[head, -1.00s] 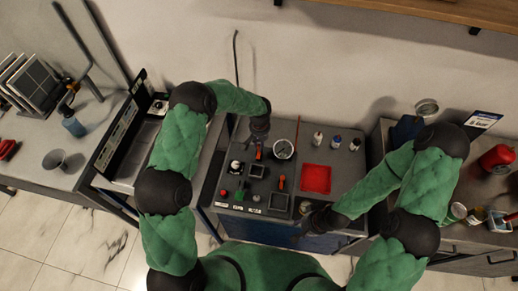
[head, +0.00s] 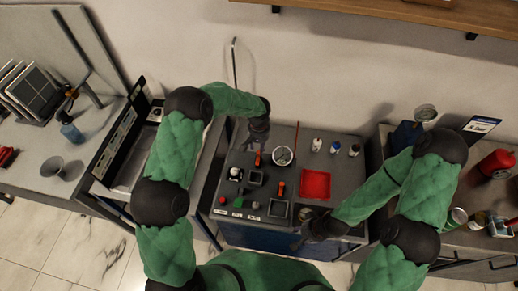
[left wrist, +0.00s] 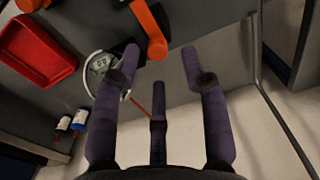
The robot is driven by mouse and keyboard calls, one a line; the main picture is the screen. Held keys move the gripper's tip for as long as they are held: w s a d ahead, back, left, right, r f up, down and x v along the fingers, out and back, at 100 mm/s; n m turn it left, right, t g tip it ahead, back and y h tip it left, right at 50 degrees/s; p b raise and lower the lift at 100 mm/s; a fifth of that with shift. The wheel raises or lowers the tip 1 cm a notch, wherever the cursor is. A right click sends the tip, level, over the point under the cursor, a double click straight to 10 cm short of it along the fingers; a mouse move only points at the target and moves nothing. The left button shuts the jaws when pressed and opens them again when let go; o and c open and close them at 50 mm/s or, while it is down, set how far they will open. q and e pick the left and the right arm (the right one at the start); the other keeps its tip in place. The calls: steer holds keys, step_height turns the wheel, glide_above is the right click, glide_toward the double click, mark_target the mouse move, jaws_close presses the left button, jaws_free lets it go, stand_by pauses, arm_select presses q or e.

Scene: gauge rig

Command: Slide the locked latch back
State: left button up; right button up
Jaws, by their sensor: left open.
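An orange handle (head: 258,158), which looks like the latch, stands on the grey bench top left of a round dial gauge (head: 282,156). My left gripper (head: 259,140) is just behind the handle. In the left wrist view, the orange handle (left wrist: 151,32) lies just beyond the spread, empty fingers of my left gripper (left wrist: 161,55), apart from them as far as I can tell. The gauge (left wrist: 97,65) is partly behind a finger. I cannot tell the latch's lock state. My right gripper (head: 302,241) is low at the bench's front edge; its fingers are too small to read.
A second orange handle (head: 281,188) stands in front of the gauge. A red tray (head: 316,184) lies to the right, with several small bottles (head: 335,147) behind it. A thin red upright rod (head: 296,136) stands near the gauge. Dark square frames (head: 278,209) sit at the front.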

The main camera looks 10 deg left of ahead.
arm_select(q)
step_height(320, 180, up, 10)
steer(key=shift+f, duration=0.2)
stand_by(0.6)
